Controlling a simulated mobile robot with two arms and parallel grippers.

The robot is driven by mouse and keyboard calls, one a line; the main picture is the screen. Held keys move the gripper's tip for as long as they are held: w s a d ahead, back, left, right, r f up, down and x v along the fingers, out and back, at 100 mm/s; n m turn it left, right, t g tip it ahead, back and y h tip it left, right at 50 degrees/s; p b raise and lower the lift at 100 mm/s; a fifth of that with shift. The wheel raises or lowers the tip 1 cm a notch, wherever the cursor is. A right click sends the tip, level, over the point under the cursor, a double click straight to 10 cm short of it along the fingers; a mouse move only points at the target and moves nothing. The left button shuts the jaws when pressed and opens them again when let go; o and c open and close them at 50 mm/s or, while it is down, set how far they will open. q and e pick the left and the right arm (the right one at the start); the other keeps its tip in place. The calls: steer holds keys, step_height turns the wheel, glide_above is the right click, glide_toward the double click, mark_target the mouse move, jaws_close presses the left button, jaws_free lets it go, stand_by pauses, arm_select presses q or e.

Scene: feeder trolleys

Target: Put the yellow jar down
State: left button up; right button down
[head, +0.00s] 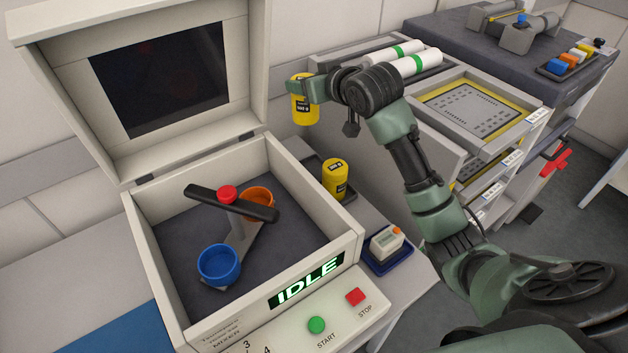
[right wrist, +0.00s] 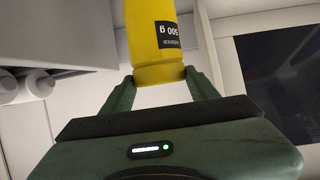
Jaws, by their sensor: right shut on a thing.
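A yellow jar (head: 304,108) with a black label is held in my right gripper (head: 301,88), up in the air behind the mixer's right rear corner. In the right wrist view the jar (right wrist: 152,45) sits between the two fingers of the gripper (right wrist: 160,80); its label reads 500 g and appears upside down. A second yellow jar (head: 336,179) stands upright on a dark tray (head: 311,164) to the right of the mixer, below and in front of the held one. My left gripper is in neither view.
The mixer (head: 352,238) has its lid (head: 252,65) open, with a blue cup (head: 219,265) and an orange cup (head: 257,200) inside; its display reads IDLE. A small device (head: 386,241) sits on a blue base. A grey trolley holds white rolls with green bands (head: 395,51).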

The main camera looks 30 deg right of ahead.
steer(key=shift+w+d+f, duration=0.2)
steer(key=shift+w+d, duration=0.05)
steer(key=shift+d, duration=0.35)
steer(key=shift+w+d+f, duration=0.2)
steer(key=shift+w+d, duration=0.05)
steer(key=shift+d, duration=0.3)
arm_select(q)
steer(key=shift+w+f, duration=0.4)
arm_select(e)
step_height(320, 180, down, 20)
steer(key=shift+r, duration=0.25)
steer(key=shift+c, duration=2.1)
jaws_free()
steer(key=shift+f, duration=0.3)
steer(key=shift+r, duration=0.15)
